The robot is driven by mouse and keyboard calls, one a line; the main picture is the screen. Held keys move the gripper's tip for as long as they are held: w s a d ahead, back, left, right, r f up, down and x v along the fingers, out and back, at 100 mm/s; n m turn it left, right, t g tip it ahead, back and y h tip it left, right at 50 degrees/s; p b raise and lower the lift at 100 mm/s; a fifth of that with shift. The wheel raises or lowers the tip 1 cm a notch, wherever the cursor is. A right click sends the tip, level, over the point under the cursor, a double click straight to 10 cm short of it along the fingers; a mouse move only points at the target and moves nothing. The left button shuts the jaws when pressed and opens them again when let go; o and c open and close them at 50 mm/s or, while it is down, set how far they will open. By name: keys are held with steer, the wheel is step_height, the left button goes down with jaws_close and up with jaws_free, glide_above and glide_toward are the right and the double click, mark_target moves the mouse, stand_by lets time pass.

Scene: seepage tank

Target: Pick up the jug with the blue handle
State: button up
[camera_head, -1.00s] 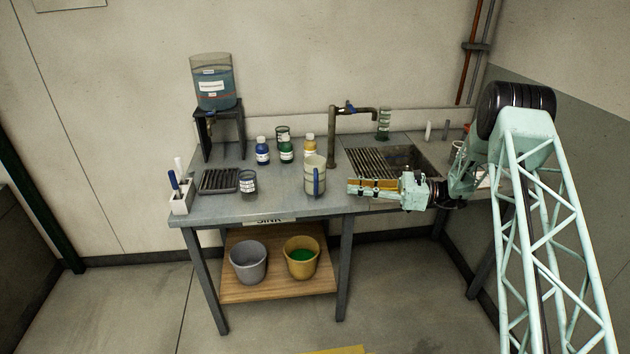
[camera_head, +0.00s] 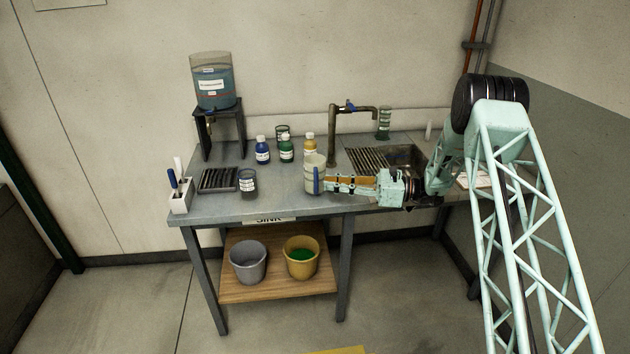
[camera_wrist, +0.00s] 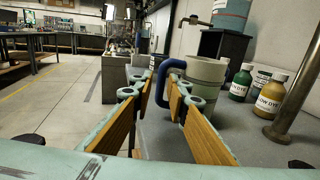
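The jug (camera_head: 313,162) is a pale upright cylinder with a blue handle, standing on the workbench left of my gripper (camera_head: 330,184). In the wrist view the jug (camera_wrist: 207,75) is just beyond the right finger, with its blue handle (camera_wrist: 164,72) facing me. My gripper (camera_wrist: 161,88) is open, and its two wood-coloured finger pads stand on either side of the handle in that view. The fingertips are at or very close to the handle; I cannot tell whether they touch it. The right finger hides part of the jug's lower body.
Dye bottles (camera_head: 286,150) stand behind the jug. A tap (camera_head: 333,135) rises behind my gripper over the sink grating (camera_head: 368,160). Bare benchtop (camera_head: 280,200) lies between beaker and jug.

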mark_target(316, 193)
steer(key=shift+a, duration=0.25)
steer(key=shift+a, duration=0.15)
steer(key=shift+w+a+b, duration=0.2)
steer(key=shift+a+b, duration=0.15)
steer(key=shift+a, duration=0.9)
steer(key=shift+w+a+b, duration=0.2)
steer(key=shift+a+b, duration=0.1)
steer(key=shift+a, duration=0.9)
jaws_close()
